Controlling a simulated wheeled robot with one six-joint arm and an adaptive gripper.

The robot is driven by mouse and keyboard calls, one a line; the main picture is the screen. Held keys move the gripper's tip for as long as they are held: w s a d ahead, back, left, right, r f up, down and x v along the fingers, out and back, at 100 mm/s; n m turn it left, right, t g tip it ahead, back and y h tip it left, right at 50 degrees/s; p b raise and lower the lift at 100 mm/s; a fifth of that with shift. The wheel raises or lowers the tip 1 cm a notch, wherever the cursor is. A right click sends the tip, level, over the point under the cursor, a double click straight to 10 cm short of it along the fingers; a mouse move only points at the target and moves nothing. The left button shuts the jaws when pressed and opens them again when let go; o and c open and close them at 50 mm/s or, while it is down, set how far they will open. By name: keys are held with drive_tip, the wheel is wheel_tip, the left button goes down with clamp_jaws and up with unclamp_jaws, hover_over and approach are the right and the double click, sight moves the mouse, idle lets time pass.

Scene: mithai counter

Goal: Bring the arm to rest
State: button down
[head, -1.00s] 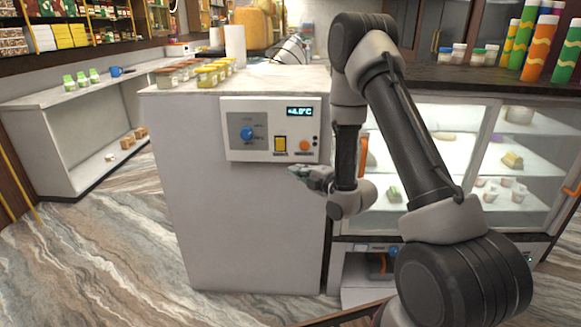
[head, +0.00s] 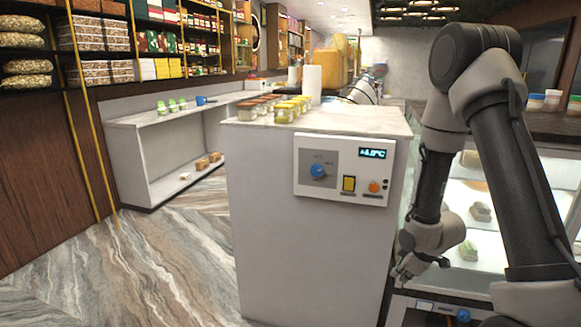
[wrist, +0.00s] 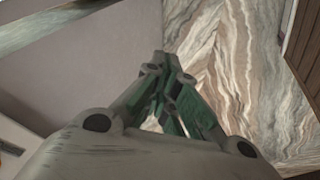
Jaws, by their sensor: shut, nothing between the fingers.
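My arm rises at the right of the head view, its upper joint high and its forearm hanging down. My gripper (head: 408,268) is low at the end of it, in front of the right edge of the white counter cabinet (head: 268,210). In the wrist view my gripper (wrist: 165,62) shows with its fingertips together and nothing between them. The fingers point over the marbled floor (wrist: 215,50). In the head view the fingertips are small and partly hard to make out.
A control panel (head: 342,170) with a blue knob is on the cabinet's front. Jars (head: 284,113) stand on its top. A lit glass display case (head: 484,225) is behind my arm at the right. A low white shelf (head: 150,160) stands at the left. The floor at the lower left is clear.

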drive_tip(key=s+r+m, duration=0.3)
drive_tip(key=s+r, duration=0.5)
drive_tip(key=r, duration=0.3)
drive_tip(key=s+d+r+m, duration=0.1)
drive_tip(key=s+r+m, duration=0.3)
drive_tip(key=s+r, duration=0.4)
drive_tip(key=s+d+r+m+h, duration=0.1)
drive_tip(key=s+r+m, duration=0.3)
drive_tip(key=s+r, duration=0.5)
wheel_tip(320, 180, up, 6)
drive_tip(key=shift+d+r, duration=0.15)
